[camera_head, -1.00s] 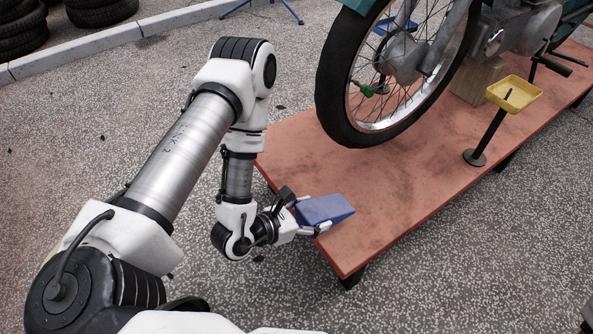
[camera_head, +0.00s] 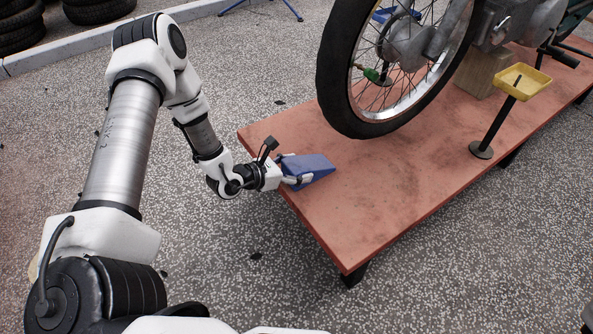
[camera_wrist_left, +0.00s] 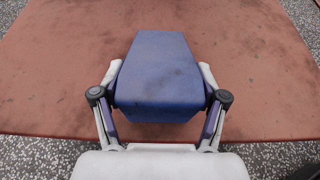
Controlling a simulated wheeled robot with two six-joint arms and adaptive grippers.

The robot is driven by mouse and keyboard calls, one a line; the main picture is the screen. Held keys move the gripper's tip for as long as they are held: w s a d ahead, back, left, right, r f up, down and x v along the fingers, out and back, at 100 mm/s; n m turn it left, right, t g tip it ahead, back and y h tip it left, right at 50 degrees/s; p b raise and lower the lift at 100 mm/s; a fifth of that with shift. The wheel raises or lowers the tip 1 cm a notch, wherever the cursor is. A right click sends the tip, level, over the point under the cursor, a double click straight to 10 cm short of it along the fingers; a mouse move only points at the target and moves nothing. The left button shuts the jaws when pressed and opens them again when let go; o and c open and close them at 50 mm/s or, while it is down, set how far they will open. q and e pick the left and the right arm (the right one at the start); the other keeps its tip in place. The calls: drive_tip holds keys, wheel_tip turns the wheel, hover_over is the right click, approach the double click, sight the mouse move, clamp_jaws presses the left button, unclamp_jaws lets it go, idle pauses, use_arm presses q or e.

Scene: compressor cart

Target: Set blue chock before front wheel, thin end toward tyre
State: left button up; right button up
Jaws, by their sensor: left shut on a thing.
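The blue chock (camera_head: 309,167) is a wedge at the near left edge of the red platform (camera_head: 370,215). My left gripper (camera_head: 297,179) is shut on its thick end. The thin end points right and away from the gripper, in the general direction of the tyre. In the left wrist view the chock (camera_wrist_left: 160,75) sits between the two fingers (camera_wrist_left: 160,98), its far end narrower. I cannot tell whether it touches the platform. The front wheel (camera_head: 335,100) stands up and right of the chock, with a clear gap between. My right gripper is not in view.
A yellow tray on a black post (camera_head: 523,82) stands on the platform's right part. A wooden block (camera_head: 480,75) is under the motorcycle. Stacked tyres (camera_head: 95,10) lie at the back left. The platform between chock and wheel is bare.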

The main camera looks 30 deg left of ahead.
use_arm(q)
drive_tip(key=shift+f, duration=0.15)
drive_tip(key=o, duration=1.5)
